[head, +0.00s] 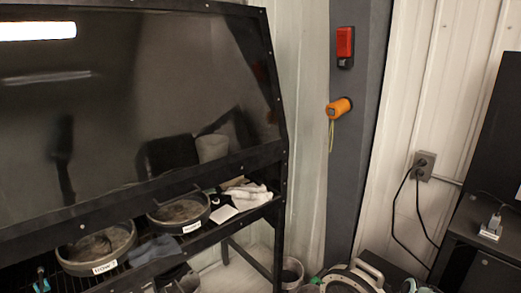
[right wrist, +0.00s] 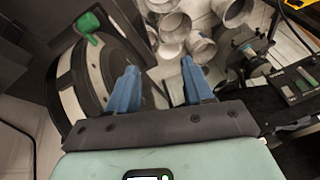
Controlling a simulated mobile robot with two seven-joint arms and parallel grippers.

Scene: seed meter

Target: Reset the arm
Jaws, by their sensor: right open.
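My right gripper (right wrist: 158,88) shows in the right wrist view, its two blue fingers spread apart with nothing between the tips. Behind the fingers is a round drum-like machine (right wrist: 97,85) with a pale rim and a green knob (right wrist: 88,24), to the left. I see no contact between the fingers and the machine. My left gripper is not recognisable in the head view. A similar round machine with a light handle (head: 352,280) is cut off at the bottom of the head view.
In the head view, a dark glazed cabinet (head: 130,95) fills the left, with two labelled round pans (head: 98,250) on its rack. An orange device (head: 339,108) and a red box (head: 345,46) hang on the grey post. Several metal cups (right wrist: 173,28) and a black control box (right wrist: 300,85) show in the wrist view.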

